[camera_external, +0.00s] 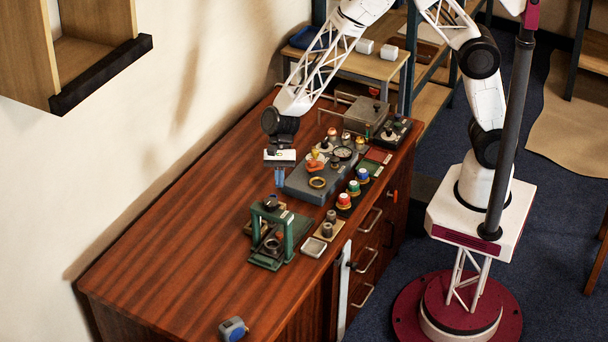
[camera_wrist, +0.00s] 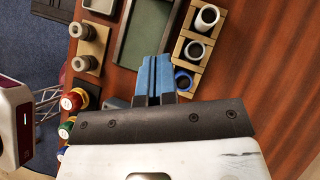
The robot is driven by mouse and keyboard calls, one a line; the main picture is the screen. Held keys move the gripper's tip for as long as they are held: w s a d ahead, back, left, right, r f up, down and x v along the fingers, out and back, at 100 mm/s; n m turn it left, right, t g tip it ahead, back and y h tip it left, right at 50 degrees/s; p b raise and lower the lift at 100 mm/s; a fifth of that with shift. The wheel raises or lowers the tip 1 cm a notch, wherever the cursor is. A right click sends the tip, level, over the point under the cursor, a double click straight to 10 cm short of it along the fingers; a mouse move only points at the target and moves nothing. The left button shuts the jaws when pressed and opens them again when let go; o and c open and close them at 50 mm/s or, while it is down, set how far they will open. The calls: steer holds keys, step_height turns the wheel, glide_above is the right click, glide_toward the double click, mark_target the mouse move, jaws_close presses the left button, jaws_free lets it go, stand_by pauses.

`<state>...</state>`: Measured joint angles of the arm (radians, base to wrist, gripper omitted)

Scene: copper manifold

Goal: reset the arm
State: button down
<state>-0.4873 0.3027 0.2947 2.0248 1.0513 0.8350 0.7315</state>
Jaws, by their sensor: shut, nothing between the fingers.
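My gripper (camera_external: 279,178) points down over the wooden bench (camera_external: 190,215), just left of the grey manifold plate (camera_external: 304,191) in the external view. In the wrist view its blue fingertips (camera_wrist: 153,78) are together with nothing between them. The fingers appear to be above the bench and apart from the parts below. My white arm arches from its base at the right, over the back of the bench. The exact height of the fingertips is hard to tell.
A green press (camera_external: 289,238) stands nearer the camera. Colour-capped fittings (camera_external: 354,188) line the plate's right side. A grey box (camera_external: 364,116) sits at the back. A tape measure (camera_external: 233,328) lies at the front edge. The bench's left half is clear, beside the wall.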

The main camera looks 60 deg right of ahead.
steer(key=shift+d+r, duration=0.1)
steer(key=s+d+r+n+t+h, duration=0.1)
steer(key=s+d+r+n, duration=0.25)
steer(key=d+r, duration=0.7)
steer(key=s+d+r+n+t+h, duration=0.1)
steer(key=s+d+r+n+t, duration=0.2)
steer(key=d+r, duration=0.8)
steer(key=s+d+r+n+t+h, duration=0.1)
steer(key=s+d+r+n+h, duration=0.1)
steer(key=s+d, duration=0.7)
steer(key=s+d+r+n+t+h, duration=0.1)
steer(key=s+d+r+n+h, duration=0.2)
steer(key=s+d, duration=0.7)
steer(key=shift+s+d+r+n, duration=0.15)
steer(key=shift+d+r+n, duration=0.3)
steer(key=shift+d+r, duration=0.7)
steer(key=shift+a+r, duration=0.2)
stand_by(0.5)
